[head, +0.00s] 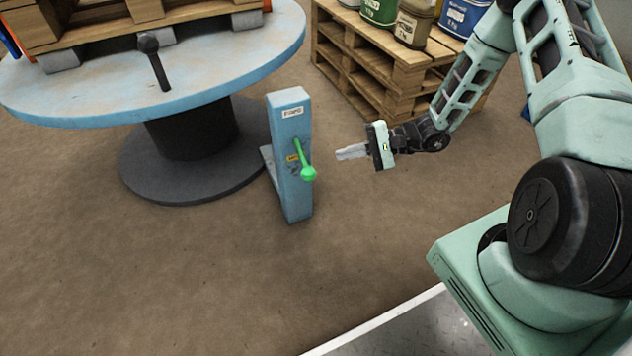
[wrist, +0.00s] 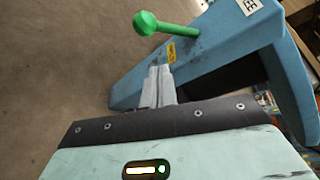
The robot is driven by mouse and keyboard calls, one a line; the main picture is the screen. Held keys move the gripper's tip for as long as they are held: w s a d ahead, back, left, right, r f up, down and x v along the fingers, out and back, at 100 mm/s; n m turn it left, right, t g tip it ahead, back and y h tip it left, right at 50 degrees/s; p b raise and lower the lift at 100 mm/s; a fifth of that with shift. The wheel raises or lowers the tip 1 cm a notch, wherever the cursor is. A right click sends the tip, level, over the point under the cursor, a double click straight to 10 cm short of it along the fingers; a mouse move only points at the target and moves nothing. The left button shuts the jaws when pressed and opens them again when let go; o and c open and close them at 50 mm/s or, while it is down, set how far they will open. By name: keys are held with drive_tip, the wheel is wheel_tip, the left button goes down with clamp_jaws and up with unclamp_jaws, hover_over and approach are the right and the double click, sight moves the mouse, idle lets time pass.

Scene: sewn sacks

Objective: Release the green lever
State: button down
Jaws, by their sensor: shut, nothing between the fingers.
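The green lever (head: 304,161) is mounted on the face of a blue post (head: 290,120) and slants down to a round green knob at its lower end. In the wrist view the lever (wrist: 168,27) shows above the fingertips, with its knob at the left end, and the blue post (wrist: 215,45) lies behind it. My gripper (head: 340,154) is to the right of the lever in the head view, apart from it and pointing toward it. Its fingers (wrist: 159,70) are shut together with nothing between them.
A round blue turntable (head: 215,82) with a black handle (head: 153,62) and a loaded wooden pallet stands behind left. Another pallet (head: 385,75) with several cans stands at the back right. The brown floor (head: 200,270) in front is clear.

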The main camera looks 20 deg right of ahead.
sight(303, 159)
drive_tip(key=shift+w+d+f+m+t, duration=0.1)
drive_tip(key=shift+d+f+m+t, duration=0.2)
drive_tip(key=shift+f, duration=0.3)
drive_tip(key=shift+w+d+f+m+t, duration=0.1)
drive_tip(key=shift+d+f+t, duration=0.1)
drive_tip(key=shift+d+f, duration=0.25)
drive_tip(key=shift+a+f+b, duration=0.1)
drive_tip(key=shift+a+b, duration=0.1)
drive_tip(key=shift+b, duration=0.1)
drive_tip(key=f+b+x, duration=0.1)
drive_tip(key=b+x, duration=0.5)
drive_tip(key=x, duration=0.4)
drive_tip(key=shift+s+a+r+b, duration=0.1)
drive_tip(key=shift+s+r+b, duration=0.25)
drive_tip(key=shift+s+r, duration=0.45)
drive_tip(key=shift+s+a+r+b, duration=0.15)
drive_tip(key=shift+s+r+b, duration=0.2)
drive_tip(key=shift+s+r, duration=0.5)
drive_tip(key=shift+s, duration=0.15)
